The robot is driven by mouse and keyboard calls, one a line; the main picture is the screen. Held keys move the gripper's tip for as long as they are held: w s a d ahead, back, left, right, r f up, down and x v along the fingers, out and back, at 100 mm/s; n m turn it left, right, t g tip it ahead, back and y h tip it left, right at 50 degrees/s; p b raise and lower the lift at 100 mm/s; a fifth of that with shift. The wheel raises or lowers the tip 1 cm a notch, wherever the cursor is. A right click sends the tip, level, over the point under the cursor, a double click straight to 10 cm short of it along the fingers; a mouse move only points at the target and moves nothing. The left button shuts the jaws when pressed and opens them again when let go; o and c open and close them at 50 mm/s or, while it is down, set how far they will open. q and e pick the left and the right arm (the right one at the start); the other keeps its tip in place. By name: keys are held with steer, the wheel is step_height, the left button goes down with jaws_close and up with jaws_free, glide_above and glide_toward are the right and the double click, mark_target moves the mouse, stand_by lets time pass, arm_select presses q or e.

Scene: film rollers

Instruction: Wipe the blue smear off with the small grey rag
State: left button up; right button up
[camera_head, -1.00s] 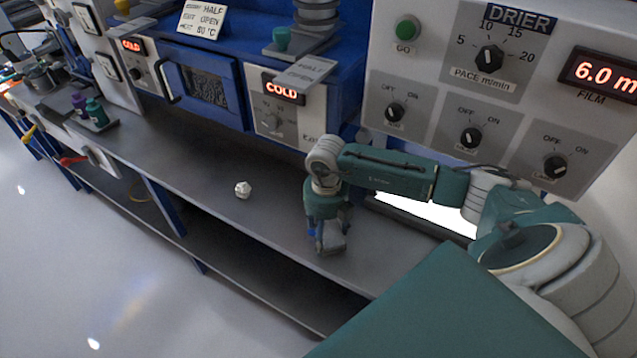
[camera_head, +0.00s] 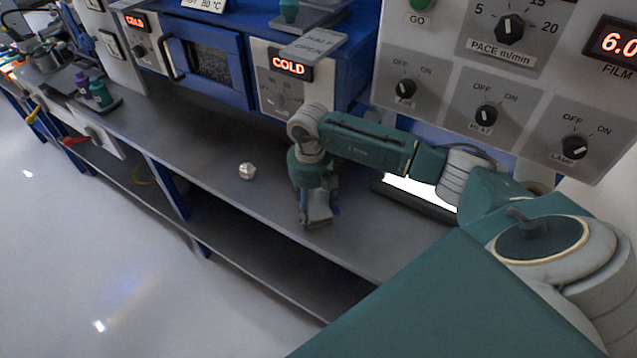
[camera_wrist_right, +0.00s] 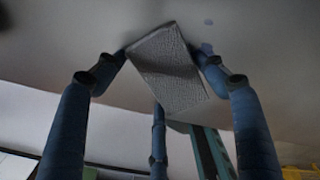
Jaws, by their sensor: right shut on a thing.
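My right gripper (camera_head: 318,212) is low over the grey bench top (camera_head: 215,140), near its front edge. It is shut on the small grey rag (camera_head: 320,208), a thick pale cloth. In the right wrist view the rag (camera_wrist_right: 168,68) sits between the blue fingers, close against the bench surface. A faint bluish spot (camera_wrist_right: 207,48), which looks like the blue smear, shows beside the rag by one fingertip. In the head view I cannot make out the smear; the gripper may hide it. My left gripper is not in view.
Blue-framed machines (camera_head: 210,65) and a drier panel (camera_head: 490,95) stand behind. Bottles (camera_head: 98,92) stand on a tray at far left. Bench between lump and bottles is clear.

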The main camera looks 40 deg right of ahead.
mark_target(326, 201)
steer(key=shift+w+a, duration=0.35)
steer(key=shift+w, duration=0.4)
steer(key=shift+w+d+f+b, duration=0.15)
steer(key=shift+w+d+b, duration=0.15)
steer(key=shift+d+b, duration=0.5)
steer(key=shift+w+d, duration=0.15)
steer(key=shift+d, duration=0.35)
steer(key=shift+s+d+r, duration=0.1)
steer(key=shift+s+r, duration=0.1)
steer(key=shift+s, duration=0.1)
steer(key=shift+s+d+p, duration=0.3)
steer(key=shift+s, duration=0.2)
steer(key=shift+s+d+p, duration=0.25)
steer(key=shift+s+p, duration=0.05)
steer(key=shift+s, duration=0.15)
steer(key=shift+s+d, duration=0.3)
steer(key=shift+s, duration=0.25)
steer(key=shift+s+d+f+p, duration=0.1)
steer(key=shift+s+d+p, duration=0.2)
steer(key=shift+s, duration=0.55)
steer(key=shift+s+d+f+p, duration=0.1)
steer(key=shift+s+d+p, duration=0.15)
steer(key=shift+s, duration=0.55)
steer(key=shift+w+a, duration=0.1)
